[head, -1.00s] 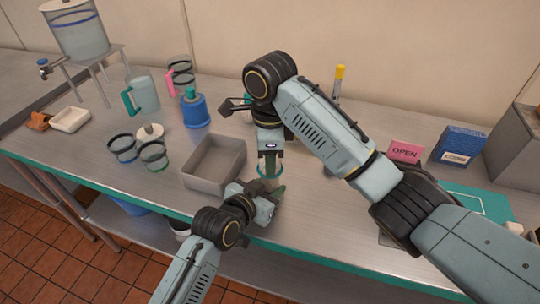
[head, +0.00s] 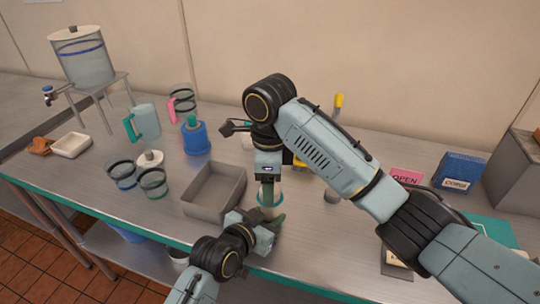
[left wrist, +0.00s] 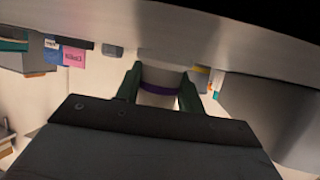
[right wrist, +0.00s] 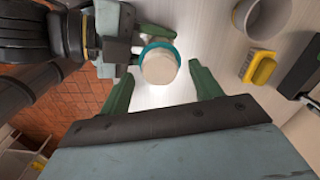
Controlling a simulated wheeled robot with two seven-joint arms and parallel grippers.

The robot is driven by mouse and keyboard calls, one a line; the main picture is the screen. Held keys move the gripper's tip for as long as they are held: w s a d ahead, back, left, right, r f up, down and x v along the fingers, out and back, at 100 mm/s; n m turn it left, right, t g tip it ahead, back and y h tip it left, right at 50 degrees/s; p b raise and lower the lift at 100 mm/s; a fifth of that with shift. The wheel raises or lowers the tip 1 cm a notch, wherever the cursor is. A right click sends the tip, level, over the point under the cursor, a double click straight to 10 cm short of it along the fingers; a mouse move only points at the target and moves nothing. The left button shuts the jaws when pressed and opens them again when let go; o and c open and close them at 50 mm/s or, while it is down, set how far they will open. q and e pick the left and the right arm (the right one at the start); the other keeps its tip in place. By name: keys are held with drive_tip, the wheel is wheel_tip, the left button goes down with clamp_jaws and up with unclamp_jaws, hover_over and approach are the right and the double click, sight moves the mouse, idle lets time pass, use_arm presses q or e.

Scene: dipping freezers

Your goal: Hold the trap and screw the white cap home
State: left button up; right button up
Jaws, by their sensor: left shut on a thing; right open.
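The trap shows in the head view as a small clear, teal-rimmed piece (head: 270,199) at the front of the bench. My left gripper (head: 268,222) is shut on it from the front. In the left wrist view a pale body with a purple band (left wrist: 160,88) is between the left fingers. The round white cap (right wrist: 160,67) sits at the trap's top inside a teal ring, in the right wrist view. My right gripper (right wrist: 163,84) is open, with the cap between and just beyond its fingertips. The threads are hidden, so I cannot tell how far the cap is seated.
A grey tray (head: 213,190) stands just left of the trap. Clear cups, a blue jug (head: 195,135) and a drink dispenser (head: 82,58) are farther left. A blue box (head: 460,170) and pink OPEN sign are at the right. A yellow item (right wrist: 260,68) lies near a grey pot (right wrist: 262,16).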

wheel_tip(320, 180, up, 10)
drive_tip(key=shift+r, duration=0.2)
idle(0.6)
use_arm(q)
drive_tip(key=o, duration=1.1)
